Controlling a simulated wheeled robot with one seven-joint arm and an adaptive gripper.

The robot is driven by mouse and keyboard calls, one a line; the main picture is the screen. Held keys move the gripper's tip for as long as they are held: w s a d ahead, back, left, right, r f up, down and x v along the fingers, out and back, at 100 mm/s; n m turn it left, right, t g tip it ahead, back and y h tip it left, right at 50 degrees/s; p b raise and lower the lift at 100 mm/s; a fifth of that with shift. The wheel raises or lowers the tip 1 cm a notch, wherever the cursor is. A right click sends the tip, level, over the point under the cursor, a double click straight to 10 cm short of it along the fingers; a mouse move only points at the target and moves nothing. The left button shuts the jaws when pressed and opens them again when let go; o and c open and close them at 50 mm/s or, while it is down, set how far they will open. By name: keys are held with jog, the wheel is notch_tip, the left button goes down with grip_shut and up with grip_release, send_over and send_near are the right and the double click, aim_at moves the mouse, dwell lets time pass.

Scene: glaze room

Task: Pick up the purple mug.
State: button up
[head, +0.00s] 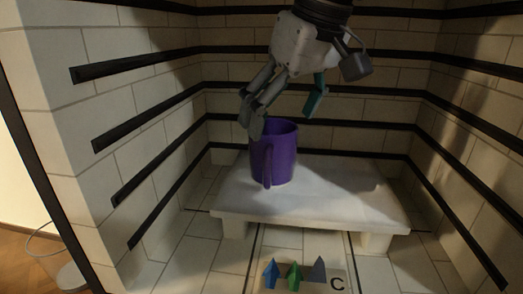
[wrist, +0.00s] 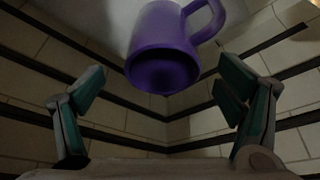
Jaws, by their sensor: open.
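The purple mug (head: 272,155) stands upright on a pale slab shelf (head: 310,205) in the head view, its handle facing the camera. In the wrist view the purple mug (wrist: 163,48) is at top centre, with its opening toward the camera and its handle at upper right. My gripper (head: 284,112) is open above the mug, with its fingers spread. One finger overlaps the mug's rim at left in the head view; I cannot tell whether it touches. In the wrist view my gripper (wrist: 160,92) has its two fingers apart and nothing between them.
Pale brick walls with dark horizontal bars (head: 135,69) enclose the slab on the left, back and right. The slab is bare to the right of the mug. On the floor in front are small blue, green and grey cones (head: 294,275) by a letter C. A bucket (head: 72,277) stands outside at left.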

jog(key=b+x, duration=0.3)
jog(key=x, duration=0.3)
jog(key=shift+w+a+f+b, duration=0.1)
jog(key=shift+a+f+b, duration=0.1)
jog(key=shift+f+b, duration=0.15)
jog(key=shift+r, duration=0.1)
jog(key=c, duration=1.5)
